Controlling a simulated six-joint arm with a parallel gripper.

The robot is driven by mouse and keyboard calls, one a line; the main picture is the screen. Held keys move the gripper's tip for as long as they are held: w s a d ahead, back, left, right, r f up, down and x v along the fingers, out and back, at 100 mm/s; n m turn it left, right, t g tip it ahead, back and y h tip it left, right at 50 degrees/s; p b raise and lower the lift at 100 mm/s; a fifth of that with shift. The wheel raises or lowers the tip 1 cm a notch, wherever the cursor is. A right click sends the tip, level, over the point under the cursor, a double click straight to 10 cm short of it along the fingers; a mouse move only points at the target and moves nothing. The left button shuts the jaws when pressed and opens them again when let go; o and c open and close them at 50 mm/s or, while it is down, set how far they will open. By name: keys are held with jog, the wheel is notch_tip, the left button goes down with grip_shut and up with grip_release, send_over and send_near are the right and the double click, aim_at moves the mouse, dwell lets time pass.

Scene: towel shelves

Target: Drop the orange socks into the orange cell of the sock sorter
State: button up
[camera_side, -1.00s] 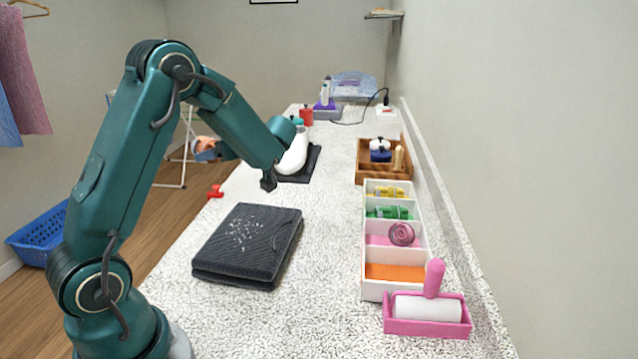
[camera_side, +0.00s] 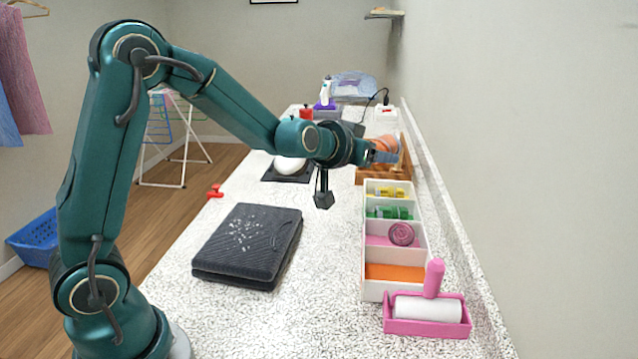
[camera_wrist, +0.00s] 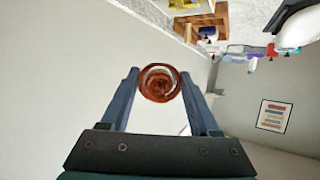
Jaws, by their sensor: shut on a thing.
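The orange socks (camera_wrist: 159,83) are a rolled bundle, held between the two fingers of my gripper (camera_wrist: 160,88) in the wrist view. In the side view my gripper (camera_side: 384,156) is shut on the orange socks (camera_side: 384,144) above the back end of the sorter, near the wooden tray. The white sock sorter (camera_side: 374,285) stands on the right of the counter. Its front cell has an orange floor (camera_side: 394,272) and looks empty. The cells behind it hold a pink roll (camera_side: 401,234), green socks (camera_side: 390,212) and yellow socks (camera_side: 389,193).
A pink tray with a lint roller (camera_side: 427,308) stands just in front of the sorter. A folded dark towel (camera_side: 247,245) lies to the left. A wooden tray (camera_side: 368,176) is behind the sorter, and the wall runs close along the right.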

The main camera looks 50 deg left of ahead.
jog(key=s+d+f+m+h, duration=0.2)
jog(key=d+m+h, duration=0.1)
jog(key=d, duration=0.2)
jog(key=s+d+f+m+h, duration=0.2)
jog(key=d+m+h, duration=0.1)
jog(key=d+h, duration=0.1)
jog(key=shift+s+d+f, duration=0.35)
jog(key=shift+d+f, duration=0.05)
jog(key=shift+d, duration=0.3)
jog(key=shift+s+d+m+h, duration=0.25)
jog(key=shift+d+m+h, duration=0.25)
jog(key=shift+d, duration=0.05)
jog(key=shift+f, duration=2.9)
jog(key=o, duration=1.4)
jog(key=shift+o, duration=0.2)
jog(key=shift+g, duration=0.3)
jog(key=shift+s, duration=0.1)
jog(key=shift+v, duration=2.5)
